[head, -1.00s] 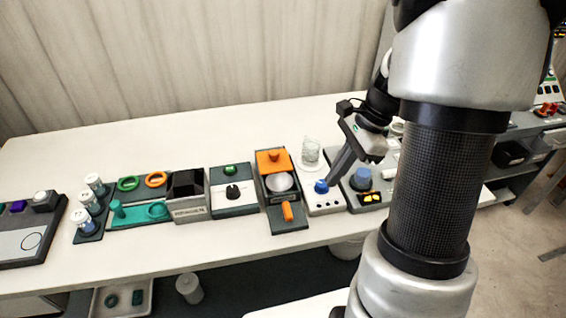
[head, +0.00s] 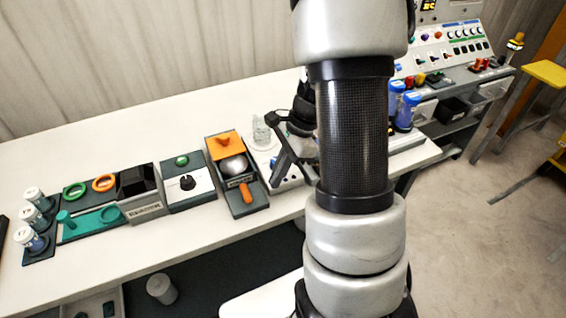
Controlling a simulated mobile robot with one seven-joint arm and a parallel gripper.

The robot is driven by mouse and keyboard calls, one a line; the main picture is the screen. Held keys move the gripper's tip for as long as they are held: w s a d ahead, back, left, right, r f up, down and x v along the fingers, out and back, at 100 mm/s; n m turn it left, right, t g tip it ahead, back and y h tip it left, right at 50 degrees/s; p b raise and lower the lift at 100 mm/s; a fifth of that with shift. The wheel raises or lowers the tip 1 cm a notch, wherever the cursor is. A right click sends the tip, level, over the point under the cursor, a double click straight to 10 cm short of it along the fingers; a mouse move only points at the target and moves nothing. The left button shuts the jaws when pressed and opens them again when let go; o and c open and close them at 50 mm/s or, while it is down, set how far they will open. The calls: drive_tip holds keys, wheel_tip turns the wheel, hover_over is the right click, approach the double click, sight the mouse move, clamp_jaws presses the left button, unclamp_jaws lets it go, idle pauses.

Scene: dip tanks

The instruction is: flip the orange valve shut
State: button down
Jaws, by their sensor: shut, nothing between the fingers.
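The orange valve lever (head: 247,192) lies on the front part of a dark tank unit (head: 250,209), its long side pointing roughly toward the table's front edge. Behind it on the same unit are a round silver bowl (head: 233,166) and an orange block with a raised knob (head: 223,146). My gripper (head: 278,180) is shut and empty. It points down just right of the dark unit, over the white box beside it, apart from the lever. My arm hides part of the table right of the gripper.
Left of the unit stand a white panel with a black knob (head: 187,183), a black-topped box (head: 141,197), a green tray (head: 92,226) and white-capped jars (head: 34,218). A clear glass (head: 261,131) stands behind my gripper. The table's front strip is clear.

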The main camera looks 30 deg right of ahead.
sight(246, 195)
drive_tip(key=shift+x, duration=1.1)
drive_tip(key=shift+w+a+r, duration=0.1)
drive_tip(key=shift+a+r, duration=0.05)
drive_tip(key=shift+a, duration=0.8)
drive_tip(key=shift+w+a+r, duration=0.1)
drive_tip(key=shift+a, duration=0.85)
